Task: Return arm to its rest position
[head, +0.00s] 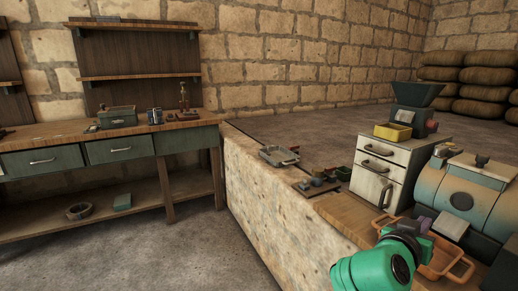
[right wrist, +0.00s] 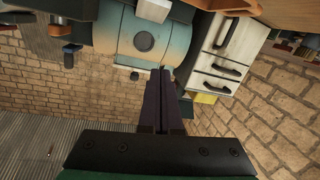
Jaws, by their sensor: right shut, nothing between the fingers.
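My right arm comes in at the bottom right of the head view, with a green wrist. My right gripper (head: 418,226) is above an orange tray (head: 440,268) on the stone counter. The right wrist view shows its dark fingers (right wrist: 164,100) pressed together with nothing between them. A teal and orange machine (head: 470,205), with a round dark plate on its side, stands to the right of the gripper in the head view. It appears upside down beyond the fingertips in the right wrist view (right wrist: 120,40). My left gripper is not in view.
A white drawer cabinet (head: 376,184) stands behind the tray, with a yellow bin (head: 393,131) on top. Small parts and a grey tray (head: 278,155) lie along the stone counter (head: 262,200). A wooden workbench (head: 60,133) stands at left. The floor between is open.

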